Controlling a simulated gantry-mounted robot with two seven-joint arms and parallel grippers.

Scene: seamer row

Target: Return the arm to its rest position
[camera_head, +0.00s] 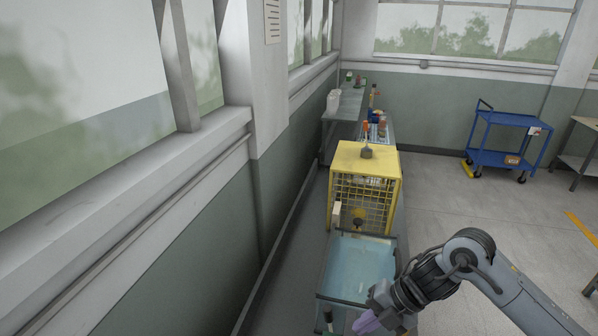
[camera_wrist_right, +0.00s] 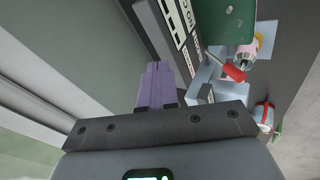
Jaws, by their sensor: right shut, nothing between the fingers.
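My right arm comes in from the lower right of the head view. My left gripper is in neither view.
A yellow caged machine (camera_head: 390,163) stands behind the table. A wall with windows runs along the left. A blue cart (camera_head: 497,154) stands at the far right, with open floor before it. The wrist view shows a labelled panel (camera_wrist_right: 180,30) and a dark green object (camera_wrist_right: 224,20) near the fingers.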

